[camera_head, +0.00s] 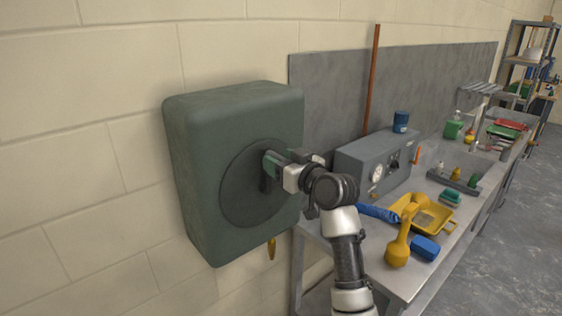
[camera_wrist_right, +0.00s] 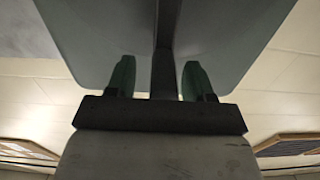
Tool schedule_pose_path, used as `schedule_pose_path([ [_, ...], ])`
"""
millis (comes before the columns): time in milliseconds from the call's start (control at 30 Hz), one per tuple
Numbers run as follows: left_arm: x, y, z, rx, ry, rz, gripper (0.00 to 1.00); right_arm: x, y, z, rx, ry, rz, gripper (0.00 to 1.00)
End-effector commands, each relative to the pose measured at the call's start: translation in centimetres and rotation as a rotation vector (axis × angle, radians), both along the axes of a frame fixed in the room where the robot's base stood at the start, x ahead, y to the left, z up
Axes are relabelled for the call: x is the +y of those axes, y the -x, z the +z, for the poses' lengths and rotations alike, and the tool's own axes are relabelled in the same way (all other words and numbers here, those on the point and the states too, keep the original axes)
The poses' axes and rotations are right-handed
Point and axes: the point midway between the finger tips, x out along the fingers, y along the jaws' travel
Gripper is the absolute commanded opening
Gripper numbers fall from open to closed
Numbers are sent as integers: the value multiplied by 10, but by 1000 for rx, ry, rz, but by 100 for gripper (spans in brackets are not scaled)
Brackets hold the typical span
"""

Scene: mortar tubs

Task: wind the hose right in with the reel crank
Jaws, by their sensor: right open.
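The hose reel is a dark green rounded case (camera_head: 185,150) fixed to the block wall at the left, with a round disc (camera_head: 240,200) on its front. My right gripper (camera_head: 270,166) is at the upper right part of this disc and hides much of the crank. In the right wrist view, the open green fingers (camera_wrist_right: 159,78) stand on either side of a dark crank bar (camera_wrist_right: 165,35), with gaps at both sides. A yellow hose end (camera_head: 271,248) hangs just below the case. My left gripper is out of view.
A metal bench (camera_head: 405,285) runs along the wall to the right. It bears a grey gauge box (camera_head: 362,172), a blue cup (camera_head: 400,122), a yellow tray (camera_head: 432,218), a yellow scoop-like tool (camera_head: 398,248) and a blue block (camera_head: 426,248). Grey floor (camera_head: 510,250) is clear beyond.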

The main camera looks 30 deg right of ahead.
Motion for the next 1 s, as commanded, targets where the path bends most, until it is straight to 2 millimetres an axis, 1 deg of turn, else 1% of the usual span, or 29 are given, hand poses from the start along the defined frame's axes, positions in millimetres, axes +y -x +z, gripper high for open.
schedule_pose_path([
  [67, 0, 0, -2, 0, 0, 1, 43, -1, 3, -1, 0, 1, 0, 53],
  [167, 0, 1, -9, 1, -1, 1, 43, -3, 14, -3, -2, 2, -2, 53],
  [267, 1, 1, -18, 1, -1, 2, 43, -6, 33, -5, -2, 6, -3, 53],
  [400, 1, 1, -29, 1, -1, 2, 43, -10, 62, -5, -2, 6, -3, 53],
  [500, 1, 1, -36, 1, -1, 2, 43, -13, 80, -4, -2, 4, -3, 53],
  [600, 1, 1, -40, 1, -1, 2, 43, -16, 94, -3, 1, 2, -3, 53],
  [700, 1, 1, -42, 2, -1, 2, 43, -16, 103, -2, 0, 2, -2, 53],
  [800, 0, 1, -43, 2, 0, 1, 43, -17, 107, -1, 1, 1, -2, 53],
  [1000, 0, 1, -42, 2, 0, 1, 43, -17, 107, -1, 1, -1, -2, 53],
])
